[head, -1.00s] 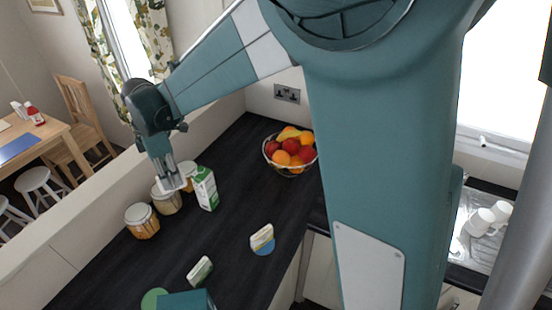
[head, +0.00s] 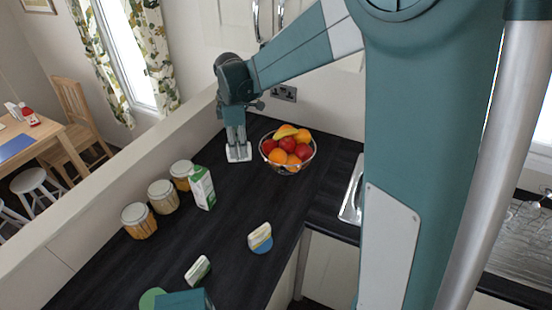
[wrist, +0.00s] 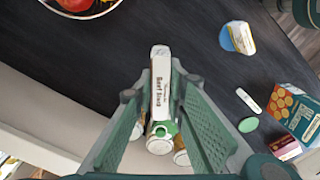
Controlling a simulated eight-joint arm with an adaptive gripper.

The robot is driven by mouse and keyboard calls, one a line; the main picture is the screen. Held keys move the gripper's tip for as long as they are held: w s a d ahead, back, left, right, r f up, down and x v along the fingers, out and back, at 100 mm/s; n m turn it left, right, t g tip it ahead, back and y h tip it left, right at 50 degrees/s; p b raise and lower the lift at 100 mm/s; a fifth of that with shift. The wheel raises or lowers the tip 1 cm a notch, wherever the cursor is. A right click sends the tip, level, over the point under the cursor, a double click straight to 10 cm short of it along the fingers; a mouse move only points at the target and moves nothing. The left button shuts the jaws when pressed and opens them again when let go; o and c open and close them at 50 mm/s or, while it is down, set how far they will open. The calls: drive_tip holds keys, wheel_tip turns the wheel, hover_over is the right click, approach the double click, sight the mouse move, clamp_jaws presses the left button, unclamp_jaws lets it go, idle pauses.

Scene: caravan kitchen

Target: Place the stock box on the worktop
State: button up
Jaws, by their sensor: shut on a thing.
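My gripper (head: 238,147) is shut on the stock box, a slim white box with dark lettering. In the wrist view the stock box (wrist: 160,78) stands out between the two finger pads. In the head view only a small pale part of the stock box (head: 239,155) shows at the fingertips. My gripper points down over the dark worktop (head: 225,235), left of the fruit bowl. The box is low, but I cannot tell whether it touches the worktop.
A fruit bowl (head: 288,150) is just right of my gripper. A green-and-white carton (head: 202,188) and several lidded jars (head: 162,197) stand nearer along the wall. The middle worktop is clear.

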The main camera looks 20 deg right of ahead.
drive_tip(key=s+d+m, duration=0.3)
drive_tip(key=d, duration=1.4)
drive_tip(key=s+d+m, duration=0.4)
drive_tip(key=d, duration=1.3)
wheel_tip(320, 180, down, 11)
drive_tip(key=shift+w+d, duration=0.15)
drive_tip(key=shift+d, duration=0.15)
drive_tip(key=shift+f, duration=2.95)
drive_tip(key=shift+f, duration=0.1)
drive_tip(key=shift+f, duration=1.95)
drive_tip(key=shift+f, duration=0.2)
